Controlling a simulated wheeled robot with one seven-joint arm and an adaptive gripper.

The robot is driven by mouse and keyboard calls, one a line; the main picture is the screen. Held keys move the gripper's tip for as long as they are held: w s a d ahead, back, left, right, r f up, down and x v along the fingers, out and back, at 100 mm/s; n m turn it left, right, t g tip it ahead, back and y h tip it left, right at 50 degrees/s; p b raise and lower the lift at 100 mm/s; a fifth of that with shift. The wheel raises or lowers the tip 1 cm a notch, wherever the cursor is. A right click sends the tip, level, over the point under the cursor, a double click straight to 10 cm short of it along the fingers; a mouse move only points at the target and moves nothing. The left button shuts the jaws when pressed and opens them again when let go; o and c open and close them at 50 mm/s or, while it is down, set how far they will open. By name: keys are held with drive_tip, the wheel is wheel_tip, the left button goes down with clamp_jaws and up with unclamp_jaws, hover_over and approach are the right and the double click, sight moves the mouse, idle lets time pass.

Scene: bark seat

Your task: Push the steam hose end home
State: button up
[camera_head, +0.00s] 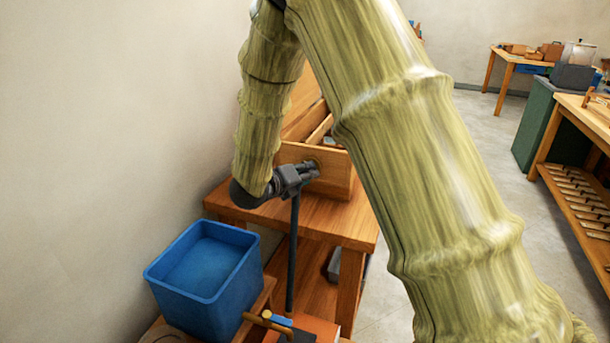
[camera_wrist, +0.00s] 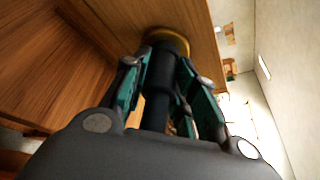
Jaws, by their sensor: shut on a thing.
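The steam hose (camera_head: 293,255) is a dark tube that hangs down from my gripper (camera_head: 305,172) in the head view. In the wrist view, the two teal-lined fingers of my gripper (camera_wrist: 173,90) are closed on the dark hose end (camera_wrist: 160,85), one on each side. The hose end points at a brass ring (camera_wrist: 170,38) on the wooden face of a box (camera_head: 330,172). The hose tip appears to meet the ring. How deep it sits inside cannot be told. The gripper hides most of the ring in the head view.
The box stands on a wooden bench (camera_head: 335,222) beside the wall. A blue bin (camera_head: 205,262) stands at the lower left, near the hanging hose.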

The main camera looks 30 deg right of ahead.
drive_tip(key=shift+s+a, duration=0.1)
drive_tip(key=shift+s+a+b, duration=0.35)
drive_tip(key=shift+s+a, duration=0.4)
drive_tip(key=shift+a, duration=0.05)
drive_tip(key=shift+b, duration=1.15)
idle(2.2)
drive_tip(key=shift+w+d+b, duration=0.55)
drive_tip(key=shift+w+d, duration=0.3)
drive_tip(key=shift+d, duration=0.05)
idle(1.8)
drive_tip(key=shift+s+a, duration=0.1)
drive_tip(key=shift+s+a+b, duration=0.35)
drive_tip(key=shift+s+a, duration=0.4)
drive_tip(key=shift+a, duration=0.05)
